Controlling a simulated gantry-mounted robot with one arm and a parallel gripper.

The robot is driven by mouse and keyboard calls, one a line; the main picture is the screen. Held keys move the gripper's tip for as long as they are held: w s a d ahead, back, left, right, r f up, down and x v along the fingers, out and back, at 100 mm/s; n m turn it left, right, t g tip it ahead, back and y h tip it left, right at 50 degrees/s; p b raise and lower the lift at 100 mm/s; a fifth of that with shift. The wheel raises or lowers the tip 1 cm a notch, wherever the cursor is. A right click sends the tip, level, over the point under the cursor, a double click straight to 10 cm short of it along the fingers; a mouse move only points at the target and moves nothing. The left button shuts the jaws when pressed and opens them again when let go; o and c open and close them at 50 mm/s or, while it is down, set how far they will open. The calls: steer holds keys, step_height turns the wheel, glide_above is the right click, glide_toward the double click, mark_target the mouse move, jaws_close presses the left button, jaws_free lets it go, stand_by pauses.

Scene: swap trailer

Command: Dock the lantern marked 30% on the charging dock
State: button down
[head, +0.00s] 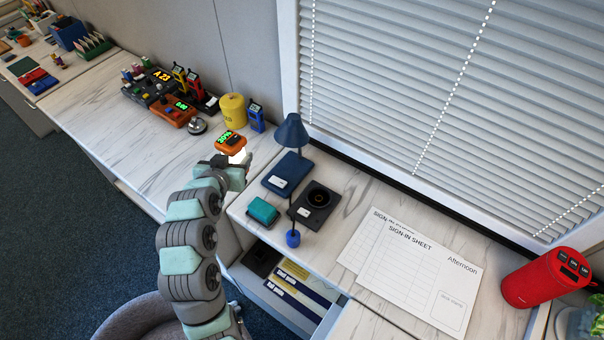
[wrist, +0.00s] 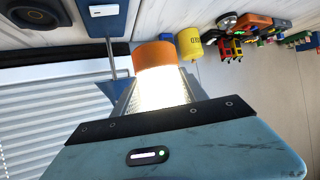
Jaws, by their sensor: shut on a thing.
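The lantern (head: 229,139) has an orange top with a green display, too small to read surely, and a glowing white body. My gripper (head: 236,160) is shut on it and holds it above the desk, left of the blue lamp. In the wrist view the lantern (wrist: 153,58) shows its orange end and bright body beyond my gripper (wrist: 160,105). A black square unit with a round ring (head: 316,203), seemingly the charging dock, stands on the desk to the right with nothing on it. It also shows at the top left of the wrist view (wrist: 35,12).
A teal box (head: 263,211) sits left of the dock. A yellow canister (head: 233,111) and blue radio (head: 256,117) stand behind. Paper sheets (head: 400,255) lie right; an open drawer (head: 290,290) is below.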

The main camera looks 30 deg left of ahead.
steer(key=w+d+f+m+h, duration=0.25)
steer(key=w+d, duration=0.25)
steer(key=d, duration=0.5)
steer(key=w+d+f+m+h, duration=0.2)
steer(key=w+d+f, duration=0.25)
steer(key=d, duration=0.45)
steer(key=shift+t, duration=0.4)
steer(key=shift+w+d+f+b, duration=0.2)
steer(key=shift+f+b, duration=0.25)
steer(key=shift+f, duration=1)
steer(key=shift+w+d+f+b, duration=0.15)
steer(key=shift+f+b, duration=0.3)
steer(key=shift+f, duration=1)
steer(key=shift+s+a+b, duration=0.1)
steer(key=shift+b, duration=0.7)
steer(key=shift+f+b, duration=0.6)
steer(key=c, duration=0.9)
jaws_free()
steer(key=shift+v, duration=2.15)
steer(key=b+v, duration=0.1)
steer(key=v, duration=0.5)
steer(key=shift+s+r, duration=0.15)
steer(key=shift+s, duration=0.2)
